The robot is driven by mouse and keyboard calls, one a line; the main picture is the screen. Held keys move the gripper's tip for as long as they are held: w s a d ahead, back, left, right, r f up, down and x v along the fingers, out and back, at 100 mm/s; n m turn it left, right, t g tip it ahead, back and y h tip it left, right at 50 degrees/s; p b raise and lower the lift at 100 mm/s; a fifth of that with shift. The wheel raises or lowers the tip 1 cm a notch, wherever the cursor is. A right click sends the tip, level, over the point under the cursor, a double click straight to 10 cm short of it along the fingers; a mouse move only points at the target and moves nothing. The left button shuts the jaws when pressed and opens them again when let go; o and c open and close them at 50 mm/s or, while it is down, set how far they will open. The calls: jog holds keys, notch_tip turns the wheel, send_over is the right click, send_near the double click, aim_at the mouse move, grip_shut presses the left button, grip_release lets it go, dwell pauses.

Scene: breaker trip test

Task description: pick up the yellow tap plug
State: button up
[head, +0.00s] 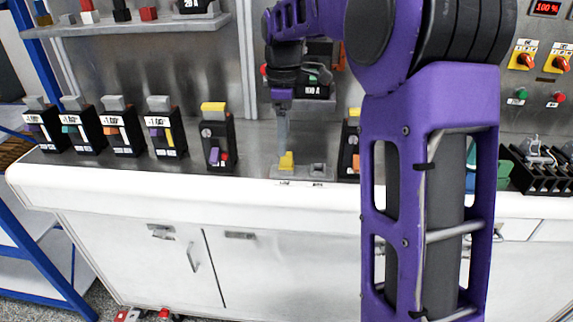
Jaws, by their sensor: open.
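The yellow tap plug (286,161) is a small yellow piece standing on a low grey holder (302,172) near the front edge of the bench top. My gripper (283,148) points down just above and behind the plug, its fingers seen edge-on. It is open. Whether the fingers touch or straddle the plug cannot be told from this view. The back of the plug is partly hidden.
Several black breakers (121,130) stand in a row at the left. A black breaker with a yellow top (216,135) stands left of the plug; another (351,140) is partly behind my arm. A black rack (535,170) is at the right.

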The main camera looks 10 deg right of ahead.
aim_at(286, 162)
jog(key=f, duration=0.1)
jog(key=f+b, duration=0.1)
jog(key=f, duration=0.3)
jog(key=shift+d+f, duration=0.15)
jog(key=shift+d, duration=0.2)
grip_shut()
